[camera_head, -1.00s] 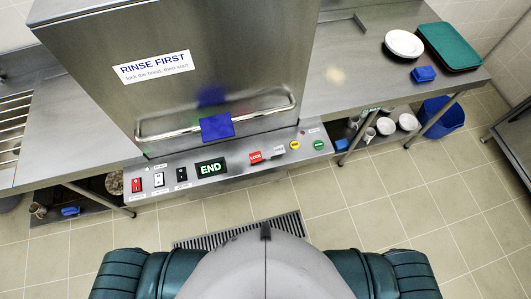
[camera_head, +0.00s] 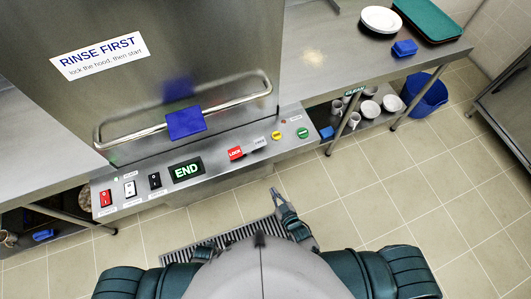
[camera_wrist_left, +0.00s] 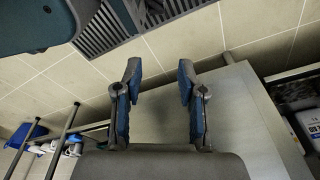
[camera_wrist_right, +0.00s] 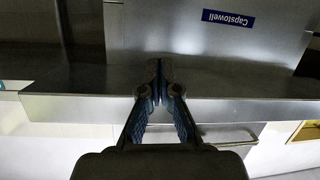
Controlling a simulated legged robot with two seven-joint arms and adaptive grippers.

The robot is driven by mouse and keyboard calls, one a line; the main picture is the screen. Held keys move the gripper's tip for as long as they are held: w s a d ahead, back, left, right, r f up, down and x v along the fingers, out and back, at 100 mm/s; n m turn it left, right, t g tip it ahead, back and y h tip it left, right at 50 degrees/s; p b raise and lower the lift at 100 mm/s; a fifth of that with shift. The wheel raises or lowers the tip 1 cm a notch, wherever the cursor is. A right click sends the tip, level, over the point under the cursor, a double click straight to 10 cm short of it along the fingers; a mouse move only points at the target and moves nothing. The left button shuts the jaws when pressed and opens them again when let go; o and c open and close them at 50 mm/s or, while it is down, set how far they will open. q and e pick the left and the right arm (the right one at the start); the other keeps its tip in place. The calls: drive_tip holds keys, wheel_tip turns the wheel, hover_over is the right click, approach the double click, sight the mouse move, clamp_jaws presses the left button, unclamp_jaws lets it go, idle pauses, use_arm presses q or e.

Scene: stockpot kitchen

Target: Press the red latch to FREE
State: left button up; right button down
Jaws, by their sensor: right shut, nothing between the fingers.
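The red latch (camera_head: 236,153) reads LOCK and sits on the machine's sloped control panel, beside a grey patch marked FREE (camera_head: 259,141). My right gripper (camera_head: 274,193) is in front of the panel, below and to the right of the latch, apart from it. Its fingers are together and empty, which also shows in the right wrist view (camera_wrist_right: 159,70). My left gripper (camera_wrist_left: 159,72) is open and empty in the left wrist view; it is out of the head view.
The panel also has a green END display (camera_head: 186,170), a yellow button (camera_head: 276,135), a green button (camera_head: 303,133) and several switches. A blue-wrapped handle bar (camera_head: 186,122) crosses the hood above. A floor grate (camera_head: 180,257) lies below.

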sight(248, 148)
use_arm(q)
drive_tip(key=w+d+r+b, duration=0.1)
drive_tip(key=w+r+b, duration=0.2)
drive_tip(key=r, duration=0.1)
drive_tip(key=shift+w+d+r, duration=0.2)
drive_tip(key=shift+w+r, duration=0.05)
drive_tip(key=shift+w, duration=0.15)
use_arm(e)
wheel_tip(248, 148, up, 20)
drive_tip(key=w+a+t+y, duration=0.1)
drive_tip(key=a+t, duration=0.1)
drive_tip(key=t, duration=0.4)
drive_tip(key=shift+w+f+y, duration=0.2)
drive_tip(key=shift+w+y, duration=0.15)
drive_tip(key=shift+y, duration=0.05)
drive_tip(key=shift+w, duration=0.1)
